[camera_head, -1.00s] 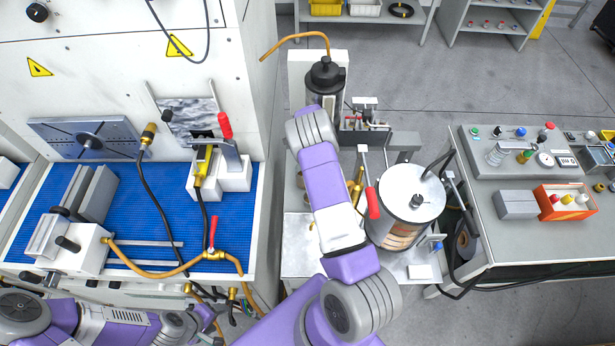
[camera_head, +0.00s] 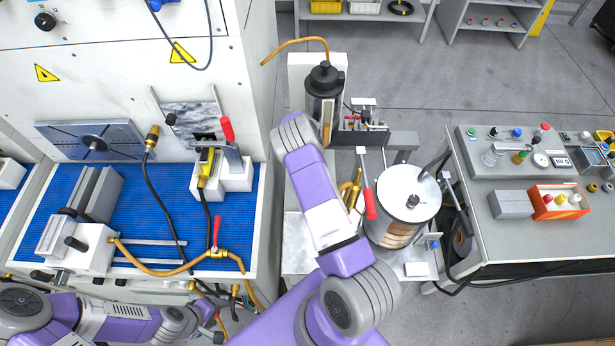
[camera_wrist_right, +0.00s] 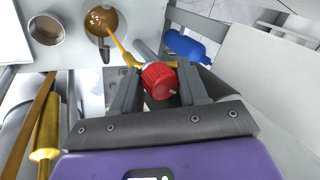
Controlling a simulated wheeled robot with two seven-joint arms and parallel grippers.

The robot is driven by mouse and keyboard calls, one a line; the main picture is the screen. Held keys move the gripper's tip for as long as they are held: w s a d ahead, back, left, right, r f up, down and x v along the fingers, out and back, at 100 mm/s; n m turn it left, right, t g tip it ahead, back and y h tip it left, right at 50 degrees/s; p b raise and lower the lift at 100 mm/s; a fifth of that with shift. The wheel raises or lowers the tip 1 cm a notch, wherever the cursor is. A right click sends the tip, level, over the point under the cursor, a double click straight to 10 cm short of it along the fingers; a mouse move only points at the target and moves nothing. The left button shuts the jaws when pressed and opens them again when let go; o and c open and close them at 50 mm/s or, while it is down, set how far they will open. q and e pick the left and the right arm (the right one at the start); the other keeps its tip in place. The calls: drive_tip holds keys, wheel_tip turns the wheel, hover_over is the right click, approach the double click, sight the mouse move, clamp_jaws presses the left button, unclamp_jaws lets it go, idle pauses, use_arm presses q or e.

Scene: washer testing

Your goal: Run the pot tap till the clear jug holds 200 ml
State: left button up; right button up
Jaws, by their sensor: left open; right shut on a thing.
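In the right wrist view, my right gripper (camera_wrist_right: 158,80) is shut on the red tap knob (camera_wrist_right: 160,80), one dark finger on each side. The jug's markings and level cannot be read. In the head view, my right gripper and the jug are hidden behind my right arm. My left gripper (camera_head: 212,331), open, is low at the left, near the front edge of the blue-matted bench.
In the head view, a white-lidded cylinder (camera_head: 408,195) and a red lever (camera_head: 370,204) stand close right of my right arm.

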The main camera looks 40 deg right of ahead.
drive_tip(key=shift+w+a, duration=0.2)
drive_tip(key=shift+a, duration=0.1)
drive_tip(key=n+b, duration=0.1)
drive_tip(key=b, duration=0.1)
drive_tip(key=n+y+b, duration=0.1)
drive_tip(key=n+b, duration=0.1)
drive_tip(key=b, duration=0.1)
drive_tip(key=shift+f+t+y+b, duration=0.15)
drive_tip(key=shift+t+y+b, duration=0.15)
drive_tip(key=shift+t+b, duration=0.1)
drive_tip(key=shift+r+n+b, duration=0.2)
drive_tip(key=shift+n+b, duration=0.15)
drive_tip(key=shift+n, duration=0.15)
drive_tip(key=shift+r, duration=0.1)
drive_tip(key=o, duration=1.1)
drive_tip(key=shift+d, duration=0.1)
drive_tip(key=shift+s+d, duration=0.1)
